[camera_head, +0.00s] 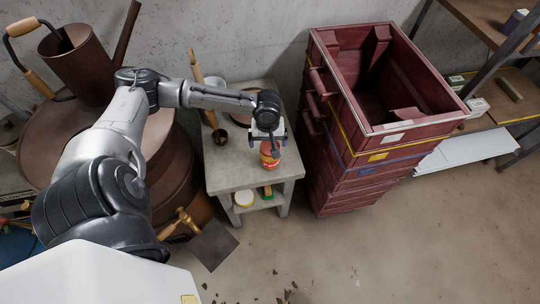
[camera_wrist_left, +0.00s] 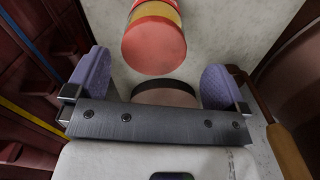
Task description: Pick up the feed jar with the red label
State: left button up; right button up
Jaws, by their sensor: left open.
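The feed jar (camera_head: 269,155) with red and orange colouring stands upright near the front of a small grey table (camera_head: 228,177). My left gripper (camera_head: 267,138) is just above and behind it and hides part of its top. In the left wrist view the jar (camera_wrist_left: 155,42) lies beyond the fingers, at the top centre, with its flat reddish lid facing the camera. The left gripper (camera_wrist_left: 155,88) is open, its two purple pads apart and nothing held between them. A round brownish thing with a dark rim (camera_wrist_left: 165,97) is partly hidden behind the gripper's body. My right gripper is not in view.
A tall stack of dark red crates (camera_head: 335,165) stands close to the table's right. A dark cup (camera_head: 220,136) and a wooden stick (camera_head: 196,68) are at the table's left. A large brown copper vessel (camera_head: 175,165) is at left. The lower shelf holds a yellow-lidded jar (camera_head: 244,198).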

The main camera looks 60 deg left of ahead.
aim_at(270, 146)
pick_arm(q)
jog(key=shift+w+d+f, duration=0.1)
jog(key=shift+w+f, duration=0.05)
jog(key=shift+f, duration=1.25)
jog(key=shift+w+f, duration=0.15)
jog(key=shift+f, duration=1.2)
jog(key=shift+c, duration=0.4)
jog(key=c, duration=0.9)
jog(key=shift+c, duration=0.4)
jog(key=shift+r, duration=0.15)
